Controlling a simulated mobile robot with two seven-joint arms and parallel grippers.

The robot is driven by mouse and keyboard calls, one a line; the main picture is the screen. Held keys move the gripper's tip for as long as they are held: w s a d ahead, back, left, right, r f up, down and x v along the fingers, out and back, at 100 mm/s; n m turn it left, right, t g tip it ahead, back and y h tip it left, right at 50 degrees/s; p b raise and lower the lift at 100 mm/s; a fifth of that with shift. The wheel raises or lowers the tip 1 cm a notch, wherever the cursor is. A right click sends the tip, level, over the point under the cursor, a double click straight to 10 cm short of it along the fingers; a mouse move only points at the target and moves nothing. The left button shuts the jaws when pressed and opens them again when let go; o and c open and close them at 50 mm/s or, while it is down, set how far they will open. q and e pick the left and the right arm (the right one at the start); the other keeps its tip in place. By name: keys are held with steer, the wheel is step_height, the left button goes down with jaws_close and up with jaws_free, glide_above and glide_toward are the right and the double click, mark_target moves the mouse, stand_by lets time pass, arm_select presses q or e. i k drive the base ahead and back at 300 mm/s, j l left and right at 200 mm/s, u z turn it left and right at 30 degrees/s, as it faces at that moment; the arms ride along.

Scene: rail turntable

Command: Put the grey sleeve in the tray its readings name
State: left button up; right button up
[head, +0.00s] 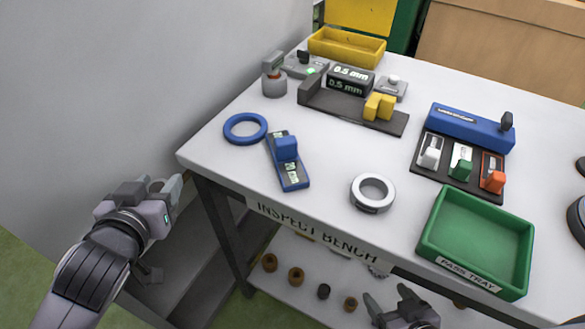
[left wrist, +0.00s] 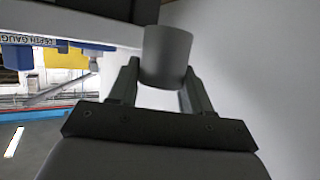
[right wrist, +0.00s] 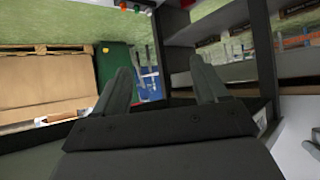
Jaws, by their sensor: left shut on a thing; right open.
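My left gripper (head: 150,200) is off the bench's left edge. In the left wrist view it is shut on a plain grey cylinder, the grey sleeve (left wrist: 167,57); I cannot make the sleeve out clearly in the head view. A green tray labelled PASS TRAY (head: 432,240) stands empty at the bench's front right. A yellow tray (head: 345,60) stands at the far back, its label not visible.
A lower shelf holds several small parts. The bench's front middle is mostly clear.

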mark_target(455, 233)
steer(key=k, duration=0.3)
steer(key=k+z, duration=0.35)
steer(key=z, duration=0.2)
steer(key=j+z, duration=0.1)
steer(key=z, duration=0.85)
steer(key=j, duration=0.55)
steer(key=i+l, duration=0.3)
steer(key=l, duration=0.2)
